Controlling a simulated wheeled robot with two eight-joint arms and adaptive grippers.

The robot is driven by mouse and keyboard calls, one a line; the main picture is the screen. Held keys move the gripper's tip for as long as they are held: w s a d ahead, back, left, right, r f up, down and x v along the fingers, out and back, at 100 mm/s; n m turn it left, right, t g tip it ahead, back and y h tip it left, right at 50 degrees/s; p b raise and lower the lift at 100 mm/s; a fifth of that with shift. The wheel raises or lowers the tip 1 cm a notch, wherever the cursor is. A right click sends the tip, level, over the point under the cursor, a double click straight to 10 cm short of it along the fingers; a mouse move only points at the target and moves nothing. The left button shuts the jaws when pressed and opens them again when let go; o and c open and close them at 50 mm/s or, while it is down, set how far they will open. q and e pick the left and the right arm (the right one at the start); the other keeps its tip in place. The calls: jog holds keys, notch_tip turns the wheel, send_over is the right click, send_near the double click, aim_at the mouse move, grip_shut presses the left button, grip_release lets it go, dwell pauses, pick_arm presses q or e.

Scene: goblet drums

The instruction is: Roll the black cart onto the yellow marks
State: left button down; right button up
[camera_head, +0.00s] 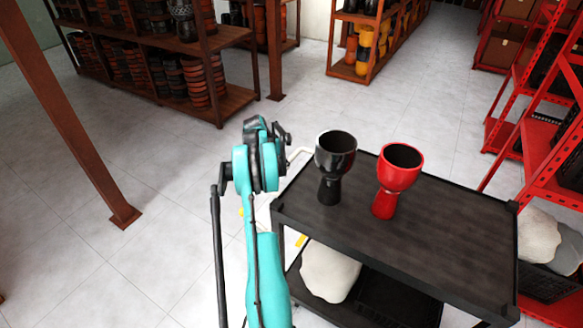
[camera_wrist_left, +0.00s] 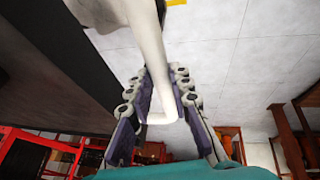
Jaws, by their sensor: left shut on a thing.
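The black cart (camera_head: 440,222) stands at the right of centre in the head view. A black goblet drum (camera_head: 335,160) and a red goblet drum (camera_head: 400,170) stand upright on its top shelf. A pale handle (camera_head: 300,153) sticks out from its left end. My left gripper (camera_wrist_left: 160,74) is shut on this handle (camera_wrist_left: 150,50), which passes between its fingers in the left wrist view. In the head view my teal left arm hides the fingertips. Small yellow marks (camera_head: 301,241) show on the floor beside the cart, and one shows in the left wrist view (camera_wrist_left: 177,2). My right gripper is out of view.
A pale sack (camera_head: 328,272) lies on the cart's lower shelf. Red shelving (camera_head: 545,150) stands close at the right. Wooden racks of drums (camera_head: 150,60) stand at the back left, with a brown post (camera_head: 85,140) nearer. The pale floor (camera_head: 150,230) left of the cart is clear.

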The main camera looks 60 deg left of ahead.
pick_arm(q)
jog(key=s+a, duration=0.4)
jog(key=a, duration=0.3)
jog(key=shift+s+a+p, duration=0.3)
jog(key=shift+s+a, duration=0.05)
jog(key=shift+a, duration=0.05)
jog(key=c, duration=1.4)
grip_release()
jog(key=shift+o, duration=0.2)
jog(key=v, duration=1.2)
